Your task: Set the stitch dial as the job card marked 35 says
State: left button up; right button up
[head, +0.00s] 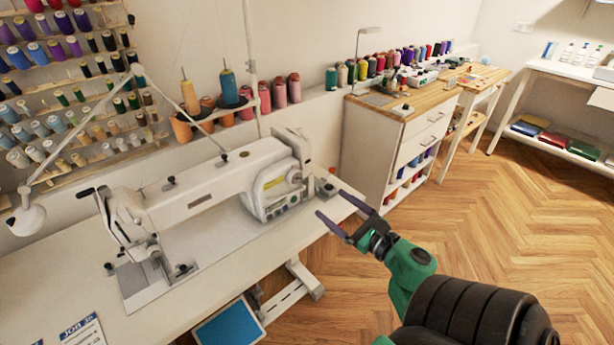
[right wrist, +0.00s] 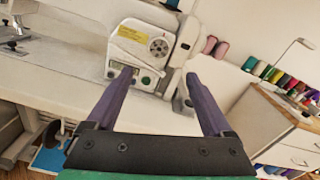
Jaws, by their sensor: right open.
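The white sewing machine (head: 205,185) stands on a white table. A round dial (right wrist: 159,47) with a dark ring shows on the right end of its body in the right wrist view; it is small in the head view (head: 293,177). Its setting is too small to read. My right gripper (head: 330,203) is open and empty, in front of and to the right of that end, apart from it. In the wrist view its two purple fingers (right wrist: 159,75) point toward the machine. The job card (head: 83,331), headed JOB 35, lies at the lower left, partly cut off, its smaller text unreadable.
Another card (head: 28,341) is cut off at the bottom edge. A drawer cabinet (head: 400,145) is at the back right. Wooden floor (head: 460,215) is open to the right.

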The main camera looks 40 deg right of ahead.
jog(key=p, duration=0.1)
send_near(297, 178)
jog(key=w+p, duration=0.2)
jog(key=w, duration=0.5)
jog(key=shift+w, duration=0.65)
pick_arm(q)
jog(key=r, duration=0.3)
jog(key=shift+s+r, duration=0.1)
jog(key=shift+s, duration=0.1)
pick_arm(e)
grip_shut()
pick_arm(q)
jog(key=shift+a, duration=0.15)
pick_arm(e)
jog(key=shift+m, duration=0.3)
